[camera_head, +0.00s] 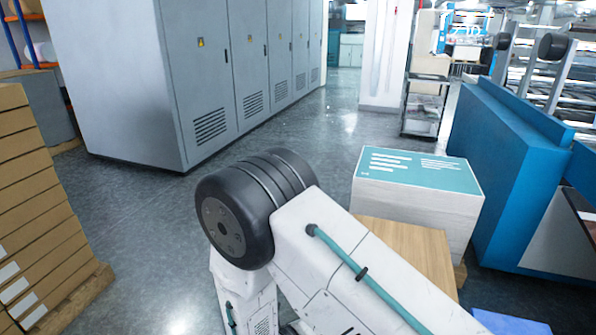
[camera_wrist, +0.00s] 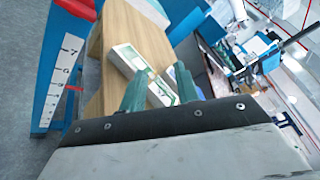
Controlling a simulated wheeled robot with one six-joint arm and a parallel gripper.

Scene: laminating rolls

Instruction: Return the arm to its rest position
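My gripper (camera_wrist: 160,72) shows in the wrist view with its two green fingers spread apart. It is open, and I see nothing clamped between the fingertips. A white and green boxlike object (camera_wrist: 126,58) lies beyond the fingers, partly hidden by them, over a light wooden surface (camera_wrist: 150,35). In the head view my white arm, with a black joint, is bent across the lower middle. My gripper is out of that view.
A pale stack with a teal printed top (camera_head: 420,168) stands right of my arm, behind a wooden top (camera_head: 408,245). A blue machine (camera_head: 510,165) stands further right. Grey cabinets (camera_head: 190,80) and stacked cartons (camera_head: 35,190) are left. Open floor (camera_head: 310,135) lies between.

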